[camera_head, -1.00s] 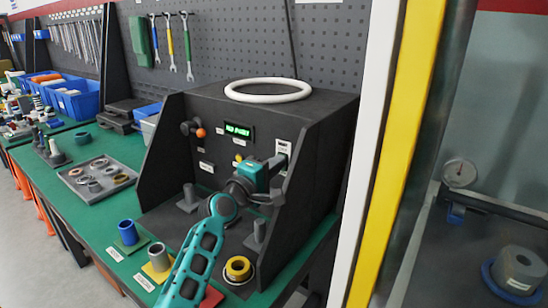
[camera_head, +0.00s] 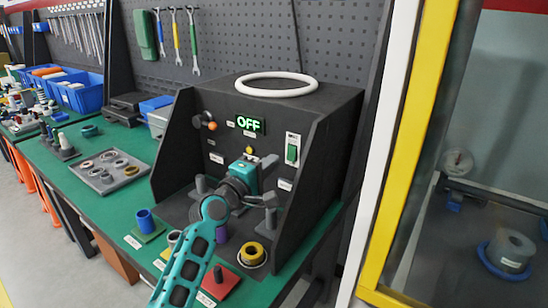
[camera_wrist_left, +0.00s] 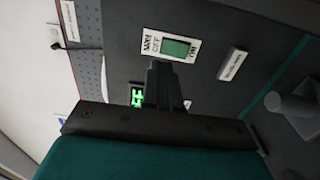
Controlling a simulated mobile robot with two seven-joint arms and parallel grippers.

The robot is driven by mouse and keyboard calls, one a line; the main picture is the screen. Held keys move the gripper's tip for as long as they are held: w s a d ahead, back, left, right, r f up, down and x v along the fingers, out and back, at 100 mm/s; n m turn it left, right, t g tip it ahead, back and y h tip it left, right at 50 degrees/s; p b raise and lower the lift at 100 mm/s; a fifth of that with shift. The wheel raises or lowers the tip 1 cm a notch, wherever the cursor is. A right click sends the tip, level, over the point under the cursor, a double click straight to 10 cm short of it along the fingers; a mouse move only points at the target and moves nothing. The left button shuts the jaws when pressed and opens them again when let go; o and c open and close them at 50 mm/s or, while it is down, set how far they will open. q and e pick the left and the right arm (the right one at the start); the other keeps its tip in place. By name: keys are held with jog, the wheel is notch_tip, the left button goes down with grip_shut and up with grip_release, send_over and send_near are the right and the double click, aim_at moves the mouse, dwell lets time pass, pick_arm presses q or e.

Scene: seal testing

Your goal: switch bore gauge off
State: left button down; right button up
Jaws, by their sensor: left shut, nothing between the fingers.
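The bore gauge is a dark box-like station (camera_head: 220,130) with side walls on the green bench. Its display (camera_head: 250,124) shows "OFF" in green letters. A green rocker switch (camera_head: 292,153) sits in a white plate on the right of its back panel; it also shows in the left wrist view (camera_wrist_left: 176,48). My left gripper (camera_head: 266,161) is in front of the panel, left of and below the switch. Its fingers (camera_wrist_left: 160,75) are shut and empty, pointing at the panel, apart from the switch. The right gripper is not in view.
A white ring (camera_head: 273,85) lies on top of the station. A grey tray (camera_head: 82,172) of rings is left. A yellow-edged frame (camera_head: 420,130) rises at right.

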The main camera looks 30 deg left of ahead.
pick_arm(q)
jog(key=s, duration=0.6)
jog(key=shift+s+a+r, duration=0.35)
jog(key=shift+a, duration=0.1)
